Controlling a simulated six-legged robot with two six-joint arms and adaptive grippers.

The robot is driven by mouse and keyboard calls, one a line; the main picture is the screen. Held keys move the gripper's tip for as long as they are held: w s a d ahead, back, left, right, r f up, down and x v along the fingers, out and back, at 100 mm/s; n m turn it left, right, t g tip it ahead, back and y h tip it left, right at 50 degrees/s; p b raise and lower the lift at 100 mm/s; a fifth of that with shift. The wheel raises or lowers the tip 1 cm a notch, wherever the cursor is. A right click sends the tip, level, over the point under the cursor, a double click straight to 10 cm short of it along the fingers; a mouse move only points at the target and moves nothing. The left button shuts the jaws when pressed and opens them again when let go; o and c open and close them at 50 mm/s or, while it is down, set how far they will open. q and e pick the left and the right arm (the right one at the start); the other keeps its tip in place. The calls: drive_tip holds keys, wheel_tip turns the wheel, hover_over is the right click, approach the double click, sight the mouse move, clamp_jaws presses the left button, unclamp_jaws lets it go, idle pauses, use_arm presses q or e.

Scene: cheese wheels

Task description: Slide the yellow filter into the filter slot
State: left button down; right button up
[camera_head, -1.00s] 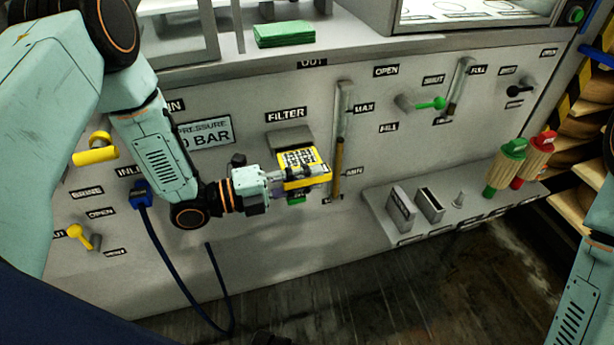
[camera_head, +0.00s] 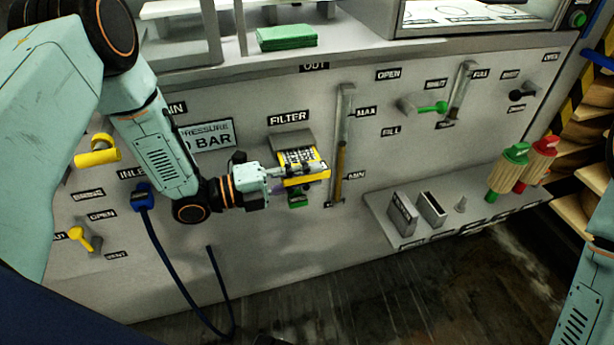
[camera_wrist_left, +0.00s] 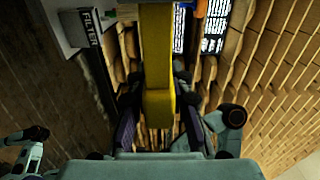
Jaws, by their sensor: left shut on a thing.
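The yellow filter (camera_head: 306,175) has a dark and white meshed face and a yellow frame. My left gripper (camera_head: 283,178) is shut on it and holds it in front of the machine's panel. In the left wrist view the filter (camera_wrist_left: 157,60) shows as a yellow bar between the fingers of my left gripper (camera_wrist_left: 158,105). The filter housing (camera_head: 290,138), a grey box under the FILTER label, sits just above and behind the filter. The slot opening is hidden by the filter, and I cannot tell whether they touch. Only a link of my right arm shows, at the right edge.
A green part (camera_head: 298,198) sits just below the filter. A level tube (camera_head: 343,145) stands close to its right. A shelf (camera_head: 385,222) at lower right holds grey holders and red and green handled things. A blue hose (camera_head: 180,265) hangs at left.

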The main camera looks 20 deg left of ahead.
use_arm(q)
drive_tip(key=shift+w+a, duration=0.7)
drive_tip(key=shift+w, duration=0.35)
drive_tip(key=shift+s+d, duration=0.15)
drive_tip(key=shift+s, duration=0.05)
drive_tip(key=shift+s+d+p, duration=0.2)
drive_tip(key=shift+s+d, duration=0.25)
drive_tip(key=shift+s, duration=0.25)
drive_tip(key=shift+s+d+p, duration=0.2)
drive_tip(key=shift+s+d, duration=0.25)
drive_tip(key=shift+s, duration=0.2)
idle(1.6)
drive_tip(key=shift+w+a, duration=0.5)
drive_tip(key=shift+w, duration=0.25)
drive_tip(key=shift+w+a, duration=0.5)
drive_tip(key=shift+w, duration=0.25)
idle(0.4)
drive_tip(key=c, duration=1.1)
unclamp_jaws()
drive_tip(key=shift+c, duration=0.2)
